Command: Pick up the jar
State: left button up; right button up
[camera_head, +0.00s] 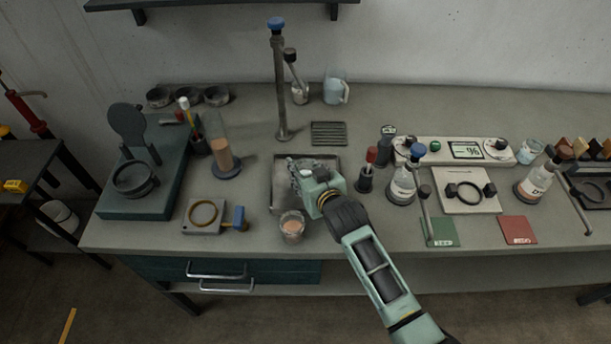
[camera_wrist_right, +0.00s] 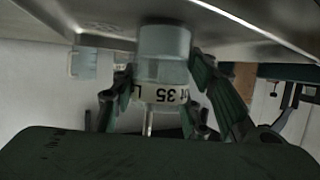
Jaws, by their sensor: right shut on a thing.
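The jar (camera_wrist_right: 165,60) is a small, clear, grey-tinted vessel with a white label that reads "Lot 35". It shows in the right wrist view, between the two fingers of my right gripper (camera_wrist_right: 165,95), which is shut on it. The picture is upside down there, with the metal tray (camera_wrist_right: 90,15) at the top; I cannot tell if the jar touches it. In the head view my right gripper (camera_head: 306,175) is over the metal tray (camera_head: 283,202), and it hides most or all of the jar. My left gripper is not in view.
A glass with pinkish contents (camera_head: 292,228) stands just in front of the tray. A metal post (camera_head: 281,90) rises behind it. A ring plate (camera_head: 203,215) lies to the left. A dark red-topped holder (camera_head: 366,178) and a flask (camera_head: 402,186) stand close on the right.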

jog(key=c, duration=0.6)
jog(key=shift+o, duration=0.2)
jog(key=shift+r, duration=0.15)
